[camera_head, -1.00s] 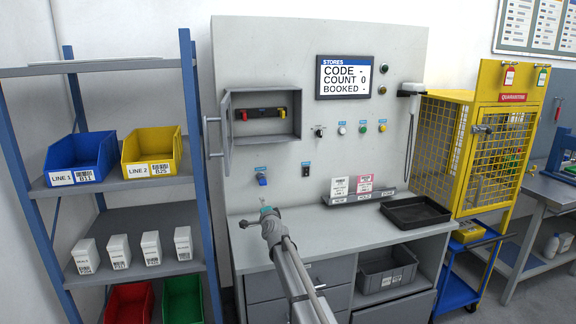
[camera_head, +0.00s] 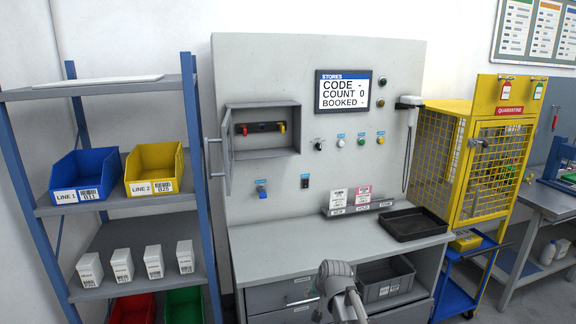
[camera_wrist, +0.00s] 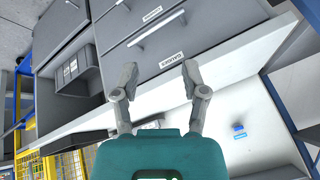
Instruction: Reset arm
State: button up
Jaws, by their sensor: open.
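My arm (camera_head: 338,285) shows at the bottom middle of the head view, in front of the bench. My gripper (camera_wrist: 160,78) shows in the wrist view with its two fingers spread apart and nothing between them. The grey drawers (camera_wrist: 150,35) and the bench top (camera_wrist: 235,85) lie beyond the fingers. The fingertips do not show clearly in the head view.
The bench top (camera_head: 280,250) is mostly clear. A black tray (camera_head: 412,224) sits at its right, beside a label holder (camera_head: 358,208). An open cabinet door (camera_head: 222,143) juts from the panel. Blue-posted shelving (camera_head: 205,200) stands left, a yellow cage (camera_head: 435,150) right.

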jog(key=s+d+n+g+h+p, duration=0.1)
jog(key=s+d, duration=0.3)
jog(key=s, duration=0.4)
jog(key=s+d+n+g+h+p, duration=0.1)
jog(key=s+d+g, duration=0.3)
jog(key=s, duration=0.5)
jog(key=shift+s+d+r, duration=0.15)
jog(key=shift+s+d, duration=0.1)
jog(key=shift+d, duration=0.05)
